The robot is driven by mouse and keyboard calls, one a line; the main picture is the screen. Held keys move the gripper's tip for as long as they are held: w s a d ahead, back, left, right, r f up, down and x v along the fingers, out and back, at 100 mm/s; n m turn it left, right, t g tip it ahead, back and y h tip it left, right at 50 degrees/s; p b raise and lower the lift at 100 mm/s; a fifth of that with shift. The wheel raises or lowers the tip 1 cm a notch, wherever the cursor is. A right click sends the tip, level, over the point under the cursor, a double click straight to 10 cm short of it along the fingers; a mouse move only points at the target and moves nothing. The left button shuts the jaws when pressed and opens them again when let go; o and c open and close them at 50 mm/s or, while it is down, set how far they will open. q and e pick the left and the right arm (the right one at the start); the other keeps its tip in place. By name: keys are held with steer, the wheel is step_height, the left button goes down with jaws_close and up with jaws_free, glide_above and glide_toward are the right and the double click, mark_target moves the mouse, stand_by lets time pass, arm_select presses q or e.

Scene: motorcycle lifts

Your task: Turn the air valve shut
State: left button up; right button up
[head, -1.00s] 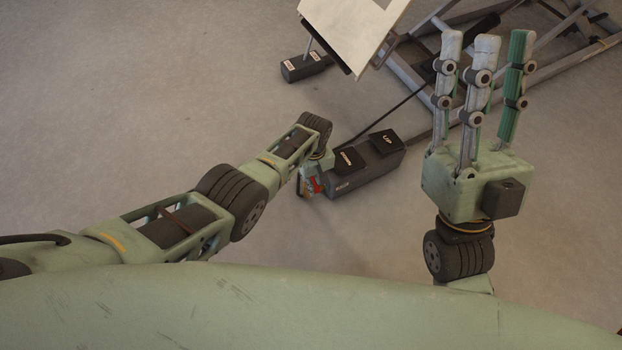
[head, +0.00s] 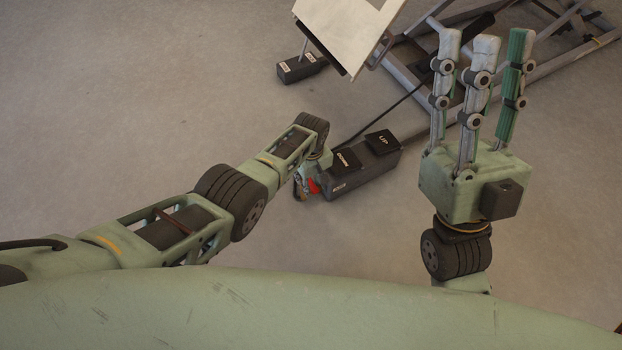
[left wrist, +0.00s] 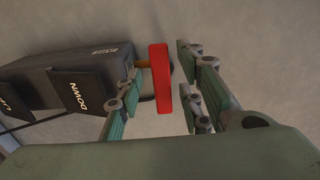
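The air valve's red handle (head: 314,186) shows at the left end of the dark foot pedal box (head: 362,175). In the left wrist view the red handle (left wrist: 160,80) is a long flat bar in front of a brass-coloured stem. My left gripper (left wrist: 160,88) is open around the handle, one finger on its left and two on its right. Small gaps show on both sides. In the head view my left gripper (head: 303,184) is small and partly hidden by its own arm. My right gripper (head: 483,45) is open and empty, its fingers pointing up the picture.
The pedal box has black UP and DOWN pedals (head: 382,142), and a dark hose runs from it to the lift frame (head: 410,85). A pale lift plate (head: 345,30) and a small dark block (head: 300,68) stand behind. The grey floor is clear at left.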

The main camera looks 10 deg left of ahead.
mark_target(311, 184)
stand_by(0.3)
arm_select(q)
step_height(311, 184, up, 12)
stand_by(0.7)
steer(key=shift+s, duration=0.15)
stand_by(0.3)
